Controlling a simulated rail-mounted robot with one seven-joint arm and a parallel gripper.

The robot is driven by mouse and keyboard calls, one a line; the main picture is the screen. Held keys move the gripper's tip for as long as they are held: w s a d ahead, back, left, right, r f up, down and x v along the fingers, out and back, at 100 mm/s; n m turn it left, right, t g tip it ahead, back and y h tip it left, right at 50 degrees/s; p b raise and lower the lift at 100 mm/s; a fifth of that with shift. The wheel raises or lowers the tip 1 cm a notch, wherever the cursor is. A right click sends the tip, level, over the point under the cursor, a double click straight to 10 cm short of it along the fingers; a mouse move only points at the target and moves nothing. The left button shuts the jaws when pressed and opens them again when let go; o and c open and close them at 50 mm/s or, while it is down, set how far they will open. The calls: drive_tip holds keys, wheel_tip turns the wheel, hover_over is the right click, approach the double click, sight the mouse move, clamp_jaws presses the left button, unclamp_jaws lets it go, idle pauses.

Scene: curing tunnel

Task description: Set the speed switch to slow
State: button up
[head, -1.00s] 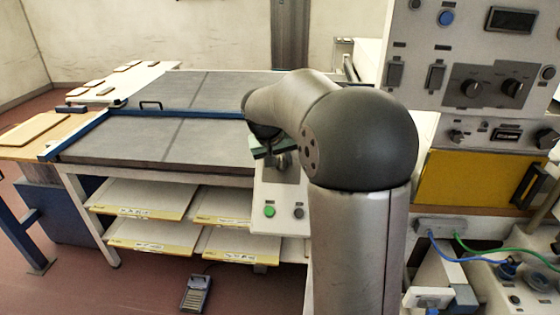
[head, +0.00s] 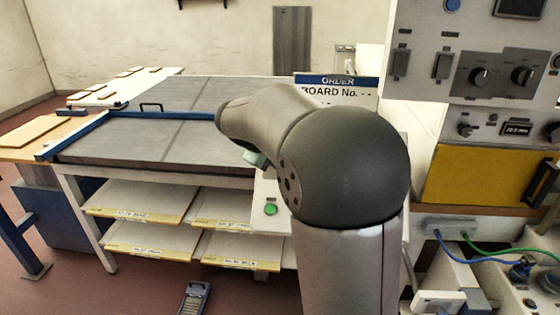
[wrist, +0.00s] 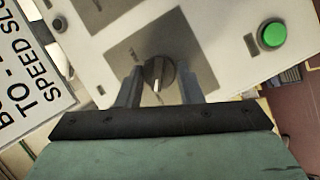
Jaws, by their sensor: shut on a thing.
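The speed switch (wrist: 157,72) is a round black knob on a dark square plate, with a white pointer mark toward the bottom of the wrist view. My gripper (wrist: 160,84) has one finger on each side of the knob and is shut on it. The pale control panel (wrist: 95,20) carries the plate, and its green button (wrist: 272,34) is at the upper right. In the head view, the green button (head: 270,209) shows on the panel, but my arm hides the knob and the fingertips.
A printed sign (wrist: 28,65) with the words "SPEED SLOW" lies left of the panel in the wrist view. A grey-topped table (head: 150,140) with shelves stands left. An instrument rack (head: 475,110) stands right. A foot pedal (head: 195,298) is on the floor.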

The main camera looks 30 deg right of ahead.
drive_tip(key=shift+n, duration=0.5)
drive_tip(key=shift+b, duration=0.3)
drive_tip(key=o, duration=1)
drive_tip(key=shift+c, duration=0.2)
drive_tip(key=v, duration=1.7)
drive_tip(key=shift+s+a+b, duration=0.3)
drive_tip(key=shift+a, duration=0.1)
drive_tip(key=shift+f, duration=0.1)
